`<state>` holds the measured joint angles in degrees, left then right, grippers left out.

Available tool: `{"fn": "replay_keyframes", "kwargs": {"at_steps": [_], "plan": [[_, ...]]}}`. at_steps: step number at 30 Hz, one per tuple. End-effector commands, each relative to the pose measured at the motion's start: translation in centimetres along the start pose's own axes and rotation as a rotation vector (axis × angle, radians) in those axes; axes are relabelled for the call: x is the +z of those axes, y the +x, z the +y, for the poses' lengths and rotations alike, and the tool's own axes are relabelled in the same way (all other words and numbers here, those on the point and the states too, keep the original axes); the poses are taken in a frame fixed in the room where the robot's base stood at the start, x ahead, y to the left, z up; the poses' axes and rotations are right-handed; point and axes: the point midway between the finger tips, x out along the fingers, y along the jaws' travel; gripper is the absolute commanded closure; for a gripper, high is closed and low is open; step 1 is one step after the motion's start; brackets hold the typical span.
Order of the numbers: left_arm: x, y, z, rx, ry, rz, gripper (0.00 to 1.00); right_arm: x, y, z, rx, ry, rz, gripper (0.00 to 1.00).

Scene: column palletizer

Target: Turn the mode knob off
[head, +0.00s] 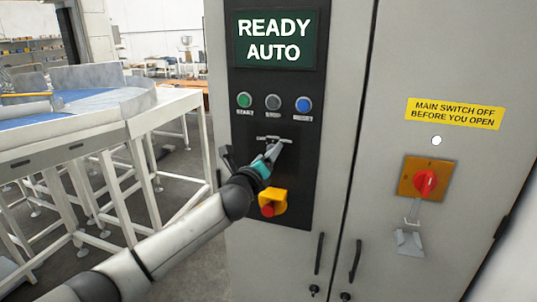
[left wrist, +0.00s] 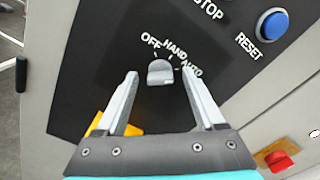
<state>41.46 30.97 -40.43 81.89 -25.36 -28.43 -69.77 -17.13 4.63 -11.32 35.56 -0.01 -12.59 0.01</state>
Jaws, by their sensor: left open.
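The mode knob (left wrist: 160,72) is a small grey knob on the black panel, with the labels OFF, HAND and AUTO around its upper side in the left wrist view. I cannot clearly tell which label it points to. The display (head: 276,39) reads READY AUTO. My left gripper (head: 274,151) is at the panel, in front of the knob, and hides most of it in the head view. In the left wrist view its two fingers are open, one on each side of the knob, with gaps visible. My right gripper is not in view.
Green, grey and blue buttons (head: 303,104) sit above the knob. A red emergency stop on a yellow base (head: 272,203) is just below my gripper. The right door has a red main switch (head: 425,183) and a yellow warning label (head: 454,113). A conveyor frame (head: 110,125) stands left.

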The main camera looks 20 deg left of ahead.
Motion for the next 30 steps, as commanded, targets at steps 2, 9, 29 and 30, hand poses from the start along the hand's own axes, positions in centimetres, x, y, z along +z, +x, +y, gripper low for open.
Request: {"fn": "replay_keyframes", "kwargs": {"at_steps": [2, 9, 29, 30], "plan": [[0.02, 0.53, -0.07, -0.001, 0.0, 0.0, 0.29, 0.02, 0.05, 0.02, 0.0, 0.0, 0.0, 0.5], [0.0, 1.08, -0.05, -0.001, 0.001, 0.0, 0.29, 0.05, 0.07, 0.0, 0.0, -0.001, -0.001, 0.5], [0.01, 1.06, -0.04, -0.001, 0.0, 0.0, 0.8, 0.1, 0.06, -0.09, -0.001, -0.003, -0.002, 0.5], [0.02, 1.06, -0.04, -0.001, 0.0, 0.0, 0.84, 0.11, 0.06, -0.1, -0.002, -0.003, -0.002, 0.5]]}}
